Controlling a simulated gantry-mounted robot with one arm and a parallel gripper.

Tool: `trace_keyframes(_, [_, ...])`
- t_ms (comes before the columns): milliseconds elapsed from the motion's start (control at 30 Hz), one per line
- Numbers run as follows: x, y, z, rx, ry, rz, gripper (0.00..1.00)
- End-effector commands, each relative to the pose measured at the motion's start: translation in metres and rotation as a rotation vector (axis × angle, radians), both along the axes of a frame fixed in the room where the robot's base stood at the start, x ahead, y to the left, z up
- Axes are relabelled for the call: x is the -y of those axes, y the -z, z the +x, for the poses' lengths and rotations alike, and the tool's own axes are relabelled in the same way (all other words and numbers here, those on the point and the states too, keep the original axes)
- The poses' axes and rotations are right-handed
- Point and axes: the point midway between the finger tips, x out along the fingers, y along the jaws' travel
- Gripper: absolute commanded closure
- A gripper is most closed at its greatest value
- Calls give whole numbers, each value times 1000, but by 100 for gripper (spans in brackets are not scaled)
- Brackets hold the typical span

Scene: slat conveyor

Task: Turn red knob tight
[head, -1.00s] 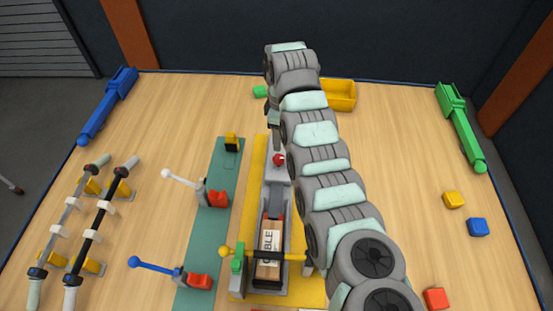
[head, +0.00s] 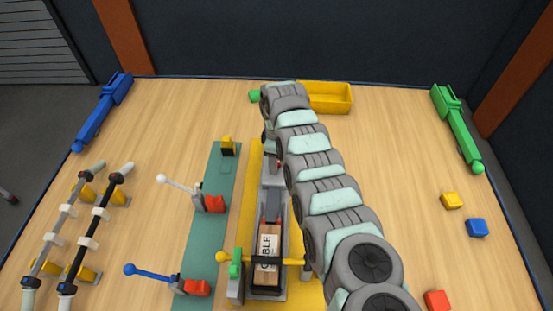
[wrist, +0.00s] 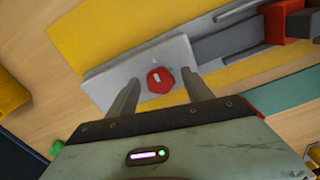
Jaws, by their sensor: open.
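The red knob (wrist: 160,80) sits on a light grey block (wrist: 105,83) at one end of the vise-like fixture. In the wrist view it has a pale mark on its face. My gripper (wrist: 163,78) is open, with its two fingertips on either side of the knob in the picture. I cannot tell whether they reach down around it or hover above. In the head view my arm hides most of the knob. A box with lettering (head: 268,245) lies in the fixture's channel.
To the left, a green strip (head: 212,235) carries white-handled and blue-handled levers. A yellow bin (head: 330,98) stands behind my arm. Small yellow, blue and red cubes lie on the right.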

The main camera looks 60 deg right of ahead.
Motion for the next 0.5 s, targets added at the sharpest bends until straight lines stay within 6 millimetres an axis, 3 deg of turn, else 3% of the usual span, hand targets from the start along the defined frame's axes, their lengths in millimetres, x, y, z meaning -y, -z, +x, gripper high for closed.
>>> trace_keyframes(500, [0, 0, 0, 0, 0, 0, 80])
